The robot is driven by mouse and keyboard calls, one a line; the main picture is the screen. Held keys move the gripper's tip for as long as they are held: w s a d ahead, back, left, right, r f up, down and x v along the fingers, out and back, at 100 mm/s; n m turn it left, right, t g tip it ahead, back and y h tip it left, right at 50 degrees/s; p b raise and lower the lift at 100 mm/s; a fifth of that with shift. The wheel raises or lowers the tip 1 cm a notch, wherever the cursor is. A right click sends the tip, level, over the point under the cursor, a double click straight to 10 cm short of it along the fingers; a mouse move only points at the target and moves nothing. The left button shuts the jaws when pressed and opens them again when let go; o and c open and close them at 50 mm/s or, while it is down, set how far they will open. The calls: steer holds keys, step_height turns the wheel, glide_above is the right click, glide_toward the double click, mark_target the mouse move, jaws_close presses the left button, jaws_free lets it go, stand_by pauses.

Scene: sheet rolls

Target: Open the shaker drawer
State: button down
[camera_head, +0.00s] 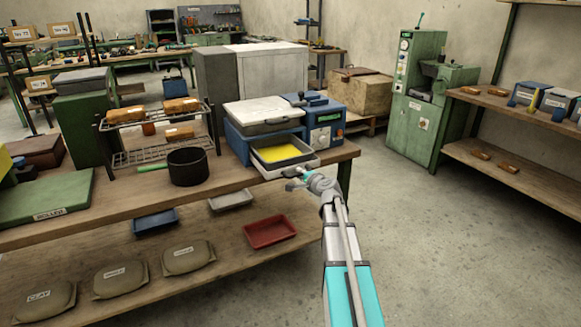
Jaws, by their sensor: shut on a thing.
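The shaker (245,143) is a blue box with a pale lid on top, standing at the right end of the wooden bench. My arm comes up from the lower right. My gripper (297,182) is at the drawer's front, right of its middle, and is shut on the drawer's front part. The handle itself is small and mostly hidden by the jaws.
A blue control unit (325,133) stands right of the shaker. A black pot (187,167) and a wire rack (160,150) stand left on the bench. A red tray (270,232) lies on the lower shelf. The floor (450,240) to the right is clear.

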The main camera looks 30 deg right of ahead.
steer(key=s, duration=0.8)
steer(key=shift+s+d, duration=0.1)
steer(key=c, duration=0.6)
jaws_free()
steer(key=shift+s, duration=0.1)
